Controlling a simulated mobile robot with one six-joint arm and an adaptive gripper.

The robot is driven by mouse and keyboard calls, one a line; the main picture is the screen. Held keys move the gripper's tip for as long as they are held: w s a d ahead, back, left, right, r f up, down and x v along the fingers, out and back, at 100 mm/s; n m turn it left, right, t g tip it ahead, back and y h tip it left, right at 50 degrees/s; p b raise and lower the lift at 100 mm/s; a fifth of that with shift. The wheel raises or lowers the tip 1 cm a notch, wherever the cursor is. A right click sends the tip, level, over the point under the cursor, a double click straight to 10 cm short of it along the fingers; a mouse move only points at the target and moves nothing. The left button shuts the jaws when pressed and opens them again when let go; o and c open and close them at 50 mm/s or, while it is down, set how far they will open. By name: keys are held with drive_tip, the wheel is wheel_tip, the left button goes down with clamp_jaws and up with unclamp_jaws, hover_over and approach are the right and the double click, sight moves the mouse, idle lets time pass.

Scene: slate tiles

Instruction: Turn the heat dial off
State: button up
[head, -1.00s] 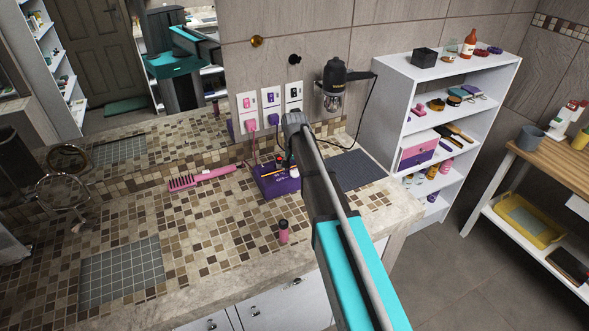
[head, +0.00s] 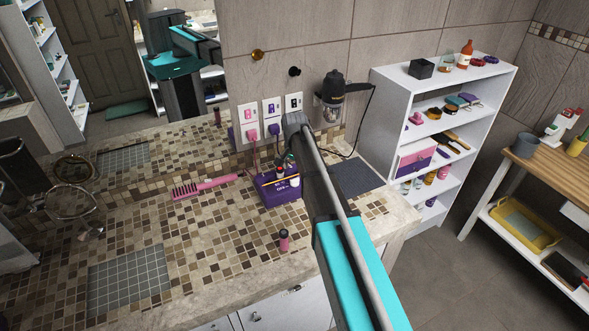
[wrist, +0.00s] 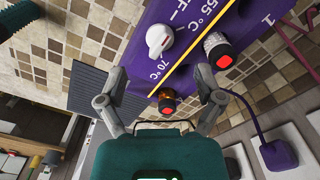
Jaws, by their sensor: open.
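The heat dial (wrist: 160,38) is a white round knob on the purple box (wrist: 205,20) in the wrist view. Printed marks beside it read 55 °C, 70 °C and part of OFF. I cannot tell for certain which mark it points at. My gripper (wrist: 162,82) is open, its two fingers spread apart just short of the dial, with nothing between them. In the head view the purple box (head: 277,192) stands on the tiled counter by the wall, partly hidden by my arm.
A pink comb (head: 203,186) and a small pink-and-black bottle (head: 284,240) lie and stand nearby. Plugs and cords run from the wall sockets (head: 272,108). A dark mat (head: 358,178) lies to the right.

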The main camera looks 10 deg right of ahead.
sight(295, 179)
drive_tip(key=shift+r+p, duration=4.3)
drive_tip(key=shift+r, duration=0.35)
drive_tip(key=s+f+n+b, duration=0.2)
drive_tip(key=s+f+b, duration=0.3)
drive_tip(key=s, duration=0.3)
drive_tip(key=s+d+f+n+b, duration=0.1)
drive_tip(key=s+f+n+b, duration=0.2)
drive_tip(key=s+f+b, duration=0.2)
drive_tip(key=s+f+n+b, duration=0.2)
drive_tip(key=s+f+b, duration=0.3)
drive_tip(key=s, duration=0.6)
drive_tip(key=shift+s+d, duration=0.25)
drive_tip(key=shift+s+f+n+b, duration=0.2)
drive_tip(key=shift+s+f+n, duration=0.05)
drive_tip(key=shift+s, duration=0.2)
drive_tip(key=shift+s+f+n+b, duration=0.2)
drive_tip(key=shift+s+n, duration=0.05)
drive_tip(key=shift+s, duration=0.15)
